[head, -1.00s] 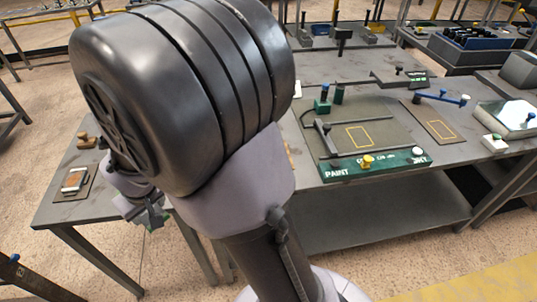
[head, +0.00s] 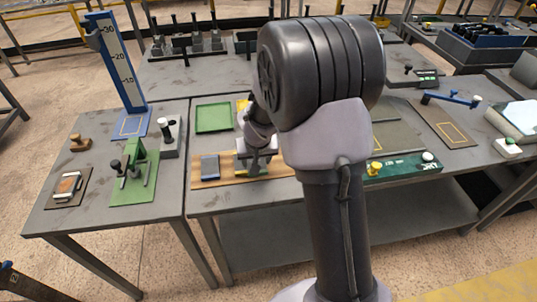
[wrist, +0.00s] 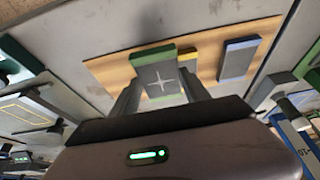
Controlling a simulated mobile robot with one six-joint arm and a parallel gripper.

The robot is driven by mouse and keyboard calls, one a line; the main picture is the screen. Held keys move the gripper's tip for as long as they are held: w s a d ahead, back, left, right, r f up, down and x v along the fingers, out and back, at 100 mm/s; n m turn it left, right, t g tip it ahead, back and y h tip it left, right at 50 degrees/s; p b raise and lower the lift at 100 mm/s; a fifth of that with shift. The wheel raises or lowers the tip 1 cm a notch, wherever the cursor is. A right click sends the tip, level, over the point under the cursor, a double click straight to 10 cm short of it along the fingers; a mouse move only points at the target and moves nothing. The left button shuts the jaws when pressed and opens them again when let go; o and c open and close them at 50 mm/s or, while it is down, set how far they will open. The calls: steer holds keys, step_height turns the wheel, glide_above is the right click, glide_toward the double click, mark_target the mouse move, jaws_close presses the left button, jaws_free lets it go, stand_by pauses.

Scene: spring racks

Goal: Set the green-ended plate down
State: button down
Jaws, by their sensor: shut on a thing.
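My gripper (wrist: 160,88) is shut on a grey plate with a white cross (wrist: 161,82) and a green end (wrist: 153,55). In the head view my gripper (head: 257,165) is over a wooden board (head: 228,180) on the front table. The wooden board (wrist: 112,70) is beyond the held plate in the wrist view. I cannot tell whether the plate touches the board. A blue-ended grey plate (wrist: 238,60) lies on the board beside it, also seen in the head view (head: 210,168). A yellow-ended piece (wrist: 187,56) shows between them, partly hidden.
A green tray (head: 213,118) lies behind the board. On the left table stand a green lever fixture (head: 133,183), a tall blue scale (head: 122,70) and a brown pad with a small device (head: 68,187).

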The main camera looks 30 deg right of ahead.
steer(key=w+d, duration=0.1)
steer(key=d, duration=0.2)
steer(key=w+d, duration=0.1)
steer(key=d, duration=0.1)
steer(key=shift+w+d+f+b, duration=0.2)
steer(key=shift+w+f+b, duration=0.1)
steer(key=shift+w+b, duration=0.05)
steer(key=shift+w+d+f+b, duration=0.1)
steer(key=shift+d+f+b, duration=0.1)
steer(key=shift+f+b, duration=0.5)
steer(key=shift+w+d+f+b, duration=0.15)
steer(key=shift+f+b, duration=0.1)
steer(key=shift+f, duration=0.8)
steer(key=shift+s, duration=0.1)
steer(key=shift+f, duration=0.15)
steer(key=c, duration=0.5)
jaws_free()
